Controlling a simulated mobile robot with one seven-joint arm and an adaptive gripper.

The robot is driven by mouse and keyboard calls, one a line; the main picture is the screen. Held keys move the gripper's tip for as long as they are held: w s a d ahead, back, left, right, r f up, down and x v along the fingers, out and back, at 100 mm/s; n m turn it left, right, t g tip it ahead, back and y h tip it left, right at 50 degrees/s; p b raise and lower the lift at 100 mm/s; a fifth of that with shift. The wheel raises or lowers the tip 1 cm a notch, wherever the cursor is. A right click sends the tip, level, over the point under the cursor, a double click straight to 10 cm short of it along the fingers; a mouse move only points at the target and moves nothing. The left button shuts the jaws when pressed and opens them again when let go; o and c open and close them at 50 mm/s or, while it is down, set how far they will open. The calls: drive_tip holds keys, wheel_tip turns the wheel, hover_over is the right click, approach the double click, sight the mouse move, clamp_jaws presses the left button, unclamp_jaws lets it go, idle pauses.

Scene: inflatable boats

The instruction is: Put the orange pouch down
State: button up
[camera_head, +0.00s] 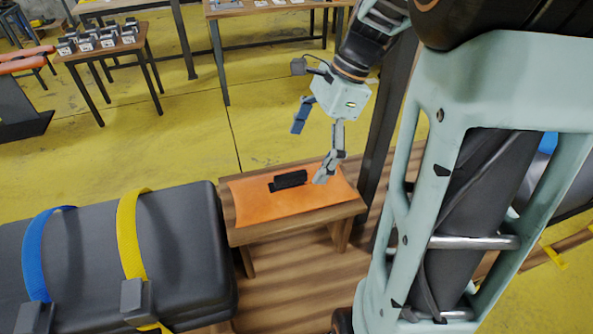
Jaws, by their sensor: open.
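The orange pouch (265,216) lies flat on top of a small wooden stool (285,230). A black item (290,180) shows on the pouch near its far side; I cannot tell whether it is part of the pouch. My gripper (312,155) is open, with its fingers pointing down over the far right part of the pouch. One finger is up and to the left, the other is low by the pouch's right end. I cannot tell whether that finger touches the pouch. Nothing shows between the fingers.
A long dark padded block (180,240) with blue and yellow straps stands left of the stool. A dark post (388,140) stands to the right. A wooden table (100,50) with several small dark items is at the back left. Open yellow floor (190,130) lies behind the stool.

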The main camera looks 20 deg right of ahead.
drive_tip(key=shift+v, duration=1.75)
